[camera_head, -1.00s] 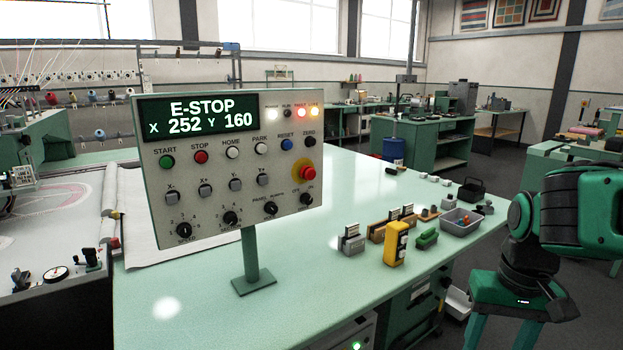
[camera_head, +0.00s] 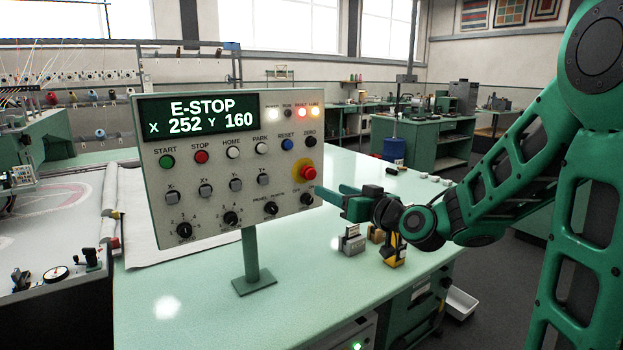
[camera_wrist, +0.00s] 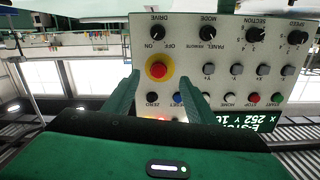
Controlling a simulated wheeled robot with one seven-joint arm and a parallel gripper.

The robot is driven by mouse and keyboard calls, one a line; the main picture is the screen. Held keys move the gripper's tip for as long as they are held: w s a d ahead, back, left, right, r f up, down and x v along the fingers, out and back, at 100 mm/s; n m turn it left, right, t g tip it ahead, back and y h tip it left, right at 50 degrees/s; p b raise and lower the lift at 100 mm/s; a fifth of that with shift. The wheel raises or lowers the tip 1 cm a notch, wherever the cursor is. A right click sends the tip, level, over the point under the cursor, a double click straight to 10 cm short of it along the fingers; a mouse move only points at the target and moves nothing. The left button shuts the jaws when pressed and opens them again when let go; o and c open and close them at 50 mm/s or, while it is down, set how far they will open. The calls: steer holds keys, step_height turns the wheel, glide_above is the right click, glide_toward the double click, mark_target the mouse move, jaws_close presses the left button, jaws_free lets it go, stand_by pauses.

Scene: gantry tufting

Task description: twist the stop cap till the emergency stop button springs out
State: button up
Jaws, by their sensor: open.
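The red stop cap (camera_head: 308,173) sits on a yellow disc at the right edge of the control panel (camera_head: 222,217). The panel's display (camera_head: 198,116) reads E-STOP, X 252 Y 160. My gripper (camera_head: 329,191) is open and empty, just right of the panel and slightly below the cap, with its fingers pointing left. In the wrist view the panel appears upside down. There the red cap (camera_wrist: 157,70) lies beyond and between the two open green fingers (camera_wrist: 150,96). I see no contact with the cap.
The RESET button (camera_head: 286,145), ZERO knob (camera_head: 310,142) and DRIVE switch (camera_head: 306,199) are close around the cap. The panel stands on a post (camera_head: 250,255) on a green table (camera_head: 200,315). A small grey block (camera_head: 351,243) and a yellow device (camera_head: 396,251) are below my gripper.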

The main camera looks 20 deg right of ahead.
mark_target(313, 175)
steer(key=shift+t, duration=0.4)
steer(key=x, duration=0.7)
steer(key=r+x, duration=0.1)
steer(key=x, duration=0.3)
steer(key=shift+w, duration=0.15)
steer(key=c, duration=1)
